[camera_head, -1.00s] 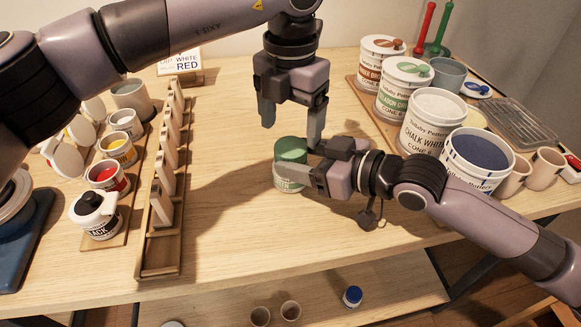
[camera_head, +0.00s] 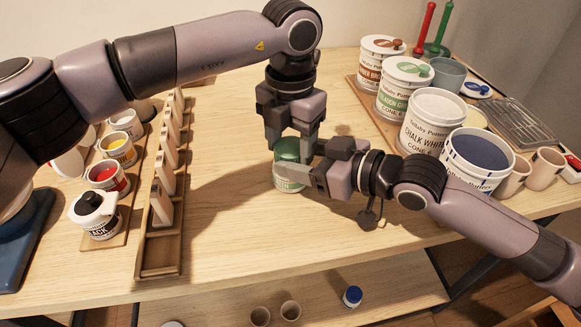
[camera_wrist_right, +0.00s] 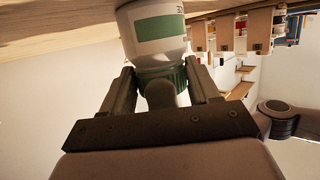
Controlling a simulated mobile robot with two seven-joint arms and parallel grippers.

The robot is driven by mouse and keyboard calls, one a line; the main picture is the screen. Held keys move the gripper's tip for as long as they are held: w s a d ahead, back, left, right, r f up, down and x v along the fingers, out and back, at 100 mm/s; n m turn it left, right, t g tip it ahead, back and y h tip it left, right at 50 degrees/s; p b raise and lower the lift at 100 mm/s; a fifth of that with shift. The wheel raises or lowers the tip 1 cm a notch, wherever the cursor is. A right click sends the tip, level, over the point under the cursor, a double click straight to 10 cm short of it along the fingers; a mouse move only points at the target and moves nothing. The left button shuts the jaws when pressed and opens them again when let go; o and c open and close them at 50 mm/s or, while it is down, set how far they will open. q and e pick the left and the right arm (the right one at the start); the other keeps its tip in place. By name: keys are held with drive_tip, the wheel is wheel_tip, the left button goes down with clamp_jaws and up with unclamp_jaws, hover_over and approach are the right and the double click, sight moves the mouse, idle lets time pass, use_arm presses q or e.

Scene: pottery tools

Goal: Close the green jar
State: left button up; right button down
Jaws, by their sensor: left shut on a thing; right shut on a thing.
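The green jar (camera_head: 289,185) is a small white pot with a green label, upright on the wooden table. Its green lid (camera_head: 287,152) sits at its top; whether it is fully seated cannot be told. My left gripper (camera_head: 289,143) points down from above, with its fingers shut on the lid's sides. My right gripper (camera_head: 300,172) comes in from the right, shut on the jar near its top. In the right wrist view, the jar (camera_wrist_right: 158,35) appears upside down, with the right gripper's fingers (camera_wrist_right: 163,82) on either side of its green end.
Large glaze buckets (camera_head: 433,120) stand on the right. A wooden rack with upright tiles (camera_head: 163,200) and several small paint pots (camera_head: 108,178) are on the left. The table front (camera_head: 230,235) is clear.

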use_arm(q)
drive_tip(key=shift+m, duration=1.6)
drive_tip(key=o, duration=1.2)
drive_tip(key=shift+c, duration=0.2)
drive_tip(key=shift+r, duration=2.3)
drive_tip(key=shift+c, duration=0.5)
drive_tip(key=shift+r+n, duration=1.6)
drive_tip(key=shift+r, duration=0.15)
